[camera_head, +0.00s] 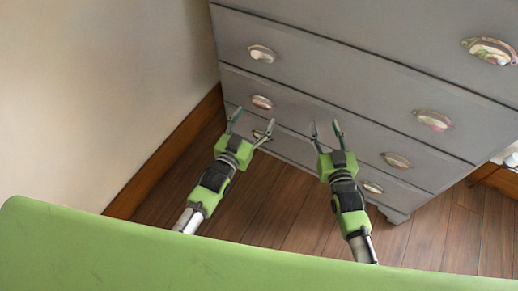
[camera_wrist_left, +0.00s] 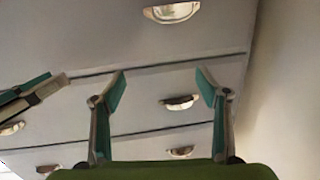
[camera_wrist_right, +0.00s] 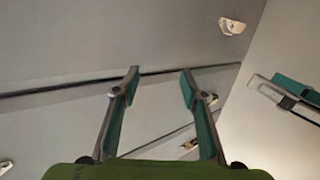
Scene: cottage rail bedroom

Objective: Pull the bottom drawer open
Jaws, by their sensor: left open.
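The bottom drawer (camera_head: 290,146) is the lowest front of a grey chest and looks shut. Its left cup handle (camera_head: 258,134) shows beside my left gripper, partly behind a finger. Its right handle (camera_head: 372,188) shows right of my right gripper. My left gripper (camera_head: 250,124) is open and empty, its fingers spread in front of the left end of the drawer. It also shows open in the left wrist view (camera_wrist_left: 160,86). My right gripper (camera_head: 326,127) is open and empty before the middle of the chest, also in its own wrist view (camera_wrist_right: 160,78). I cannot tell whether the left fingers touch the handle.
Higher drawers carry more metal handles, such as an upper left one (camera_head: 262,53). A beige wall (camera_head: 100,90) with a brown skirting board (camera_head: 165,155) stands close on the left. The wooden floor (camera_head: 270,220) is clear around the arms.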

